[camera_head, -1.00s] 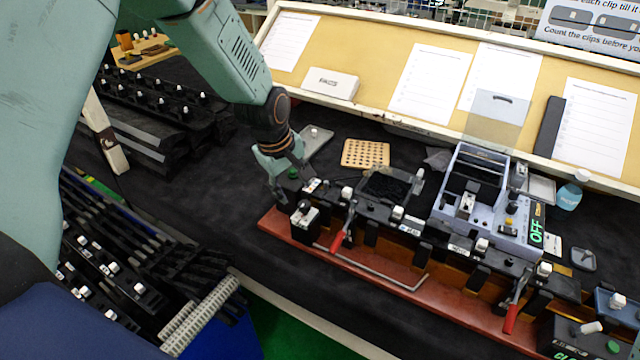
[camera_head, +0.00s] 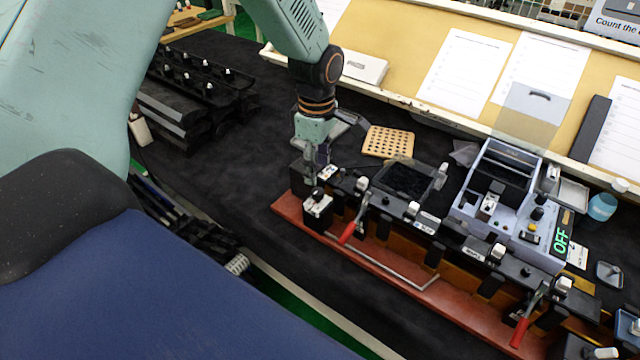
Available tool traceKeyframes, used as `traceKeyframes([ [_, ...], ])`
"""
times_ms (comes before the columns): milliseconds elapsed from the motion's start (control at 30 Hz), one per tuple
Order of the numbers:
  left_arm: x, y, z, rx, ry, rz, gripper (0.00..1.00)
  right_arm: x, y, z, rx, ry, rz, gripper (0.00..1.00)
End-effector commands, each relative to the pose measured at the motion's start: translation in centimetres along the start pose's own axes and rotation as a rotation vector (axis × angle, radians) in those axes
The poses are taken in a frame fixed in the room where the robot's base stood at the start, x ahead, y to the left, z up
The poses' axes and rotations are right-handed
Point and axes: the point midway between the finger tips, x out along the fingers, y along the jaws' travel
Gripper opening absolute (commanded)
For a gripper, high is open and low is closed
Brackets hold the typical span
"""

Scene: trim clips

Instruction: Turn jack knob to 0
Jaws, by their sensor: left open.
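A small block with a white front (camera_head: 318,212) and a dark knob (camera_head: 317,193) on top stands at the left end of the red fixture base (camera_head: 360,258). I cannot read a mark on the knob or tell its angle. My left gripper (camera_head: 316,172) points down over a dark block (camera_head: 299,178) at the fixture's left end, just behind the knobbed block. Its fingers are small and partly lost against the dark parts, and I see nothing held between them. I cannot tell whether they touch anything. My right gripper is out of view.
Red-handled clamps (camera_head: 347,232) stand along the fixture. A perforated wooden block (camera_head: 388,141) and a white box (camera_head: 364,67) lie behind.

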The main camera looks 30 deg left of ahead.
Motion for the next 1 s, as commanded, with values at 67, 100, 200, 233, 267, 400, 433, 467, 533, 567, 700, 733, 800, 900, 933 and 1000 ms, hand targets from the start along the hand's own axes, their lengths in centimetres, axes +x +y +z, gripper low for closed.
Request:
traceKeyframes([
  [67,1.2,-0.1,0.0,0.002,0.001,-0.004,0.5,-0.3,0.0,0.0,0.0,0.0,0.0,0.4],
  [100,1.9,0.0,0.0,0.002,0.001,-0.003,0.5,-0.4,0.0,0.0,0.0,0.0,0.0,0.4],
  [200,3.5,0.1,0.1,0.004,0.001,-0.003,0.5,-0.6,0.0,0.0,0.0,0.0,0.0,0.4],
  [233,3.9,0.1,0.1,0.004,0.001,-0.002,0.5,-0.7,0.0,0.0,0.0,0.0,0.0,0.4],
  [267,4.3,0.1,0.1,0.004,0.001,-0.002,0.5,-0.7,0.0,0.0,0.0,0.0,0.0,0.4],
  [400,5.8,0.3,0.2,0.006,0.001,0.0,0.5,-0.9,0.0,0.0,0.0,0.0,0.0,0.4],
  [433,6.0,0.3,0.2,0.007,0.001,0.0,0.5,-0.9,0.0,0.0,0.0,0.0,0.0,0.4],
  [467,6.2,0.4,0.3,0.007,0.001,0.001,0.5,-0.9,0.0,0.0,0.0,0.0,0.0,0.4],
  [533,6.5,0.4,0.3,0.007,0.0,0.001,0.5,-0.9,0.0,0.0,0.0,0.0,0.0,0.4],
  [567,6.6,0.5,0.3,0.006,0.0,0.001,0.5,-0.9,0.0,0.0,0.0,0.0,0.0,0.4],
  [700,6.7,0.5,0.3,0.006,0.0,0.002,0.5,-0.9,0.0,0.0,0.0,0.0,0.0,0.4],
  [733,6.7,0.5,0.3,0.006,0.0,0.002,0.5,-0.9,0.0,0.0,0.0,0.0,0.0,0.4],
  [800,6.7,0.4,0.3,0.006,0.0,0.002,0.5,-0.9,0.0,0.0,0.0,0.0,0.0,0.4],
  [900,6.7,0.4,0.3,0.006,0.0,0.002,0.43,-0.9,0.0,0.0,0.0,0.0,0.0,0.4],
  [933,6.7,0.4,0.3,0.006,0.0,0.002,0.41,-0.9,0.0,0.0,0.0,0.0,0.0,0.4],
  [1000,6.7,0.4,0.3,0.006,0.0,0.002,0.35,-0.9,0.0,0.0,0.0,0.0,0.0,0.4],
])
